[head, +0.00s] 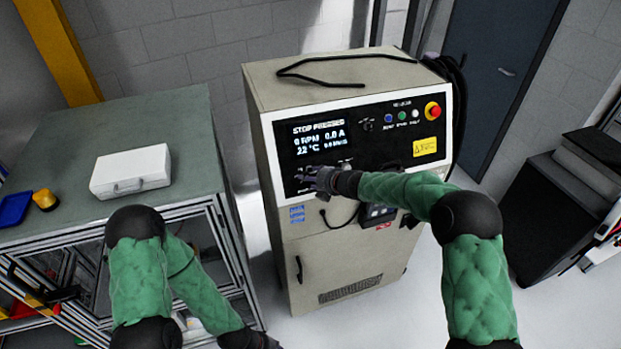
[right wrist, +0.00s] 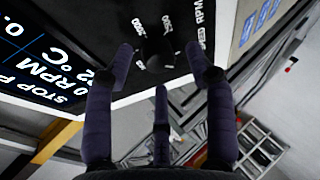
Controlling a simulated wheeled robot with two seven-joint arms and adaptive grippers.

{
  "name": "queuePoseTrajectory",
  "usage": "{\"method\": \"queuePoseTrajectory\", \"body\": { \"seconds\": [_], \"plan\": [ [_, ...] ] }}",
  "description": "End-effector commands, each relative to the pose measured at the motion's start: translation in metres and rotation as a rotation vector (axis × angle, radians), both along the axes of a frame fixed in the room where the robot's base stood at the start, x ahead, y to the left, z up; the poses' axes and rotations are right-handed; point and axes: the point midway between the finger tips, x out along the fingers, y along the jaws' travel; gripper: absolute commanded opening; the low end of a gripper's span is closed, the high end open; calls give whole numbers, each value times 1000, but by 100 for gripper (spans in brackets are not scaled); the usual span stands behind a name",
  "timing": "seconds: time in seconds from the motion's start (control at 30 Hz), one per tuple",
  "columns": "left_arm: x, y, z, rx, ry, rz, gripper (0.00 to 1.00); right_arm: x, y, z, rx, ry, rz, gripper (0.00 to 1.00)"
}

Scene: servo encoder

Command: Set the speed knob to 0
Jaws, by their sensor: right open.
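The speed knob (right wrist: 155,45) is dark on the black panel in the right wrist view, with the white SPEED RPM label and scale numbers beside it. Its pointer is too dark to read. My right gripper (right wrist: 160,55) is open, with its fingers spread around the knob; I cannot tell whether they touch it. In the head view my right gripper (head: 320,180) is at the lower left of the control panel (head: 375,150) and hides the knob. The display (head: 320,138) reads STOP PRESSED, 0 RPM, 0.0 A and 22 °C. My left arm hangs low at left, its fingers out of frame.
A red stop button (head: 433,111) sits at the panel's upper right, beside several small round buttons. A black cable (head: 340,80) lies on the cabinet top. A workbench (head: 190,130) with a white case (head: 130,172) stands left of the cabinet.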

Motion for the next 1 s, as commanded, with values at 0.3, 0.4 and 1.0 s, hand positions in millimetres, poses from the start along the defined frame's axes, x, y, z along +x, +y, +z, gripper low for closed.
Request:
{"method": "queuePoseTrajectory", "body": {
  "seconds": [0.3, 0.4, 1.0],
  "plan": [
    [0, 0, 0, 0, 0, 0, 40, -35, -29, 28, 0, -2, 0, 55],
    [0, 0, 0, 0, 0, 0, 40, -47, -38, 37, 0, -1, -2, 55],
    [0, 0, 0, 0, 0, 0, 40, -74, -58, 55, -1, 1, 1, 55]
  ]
}}
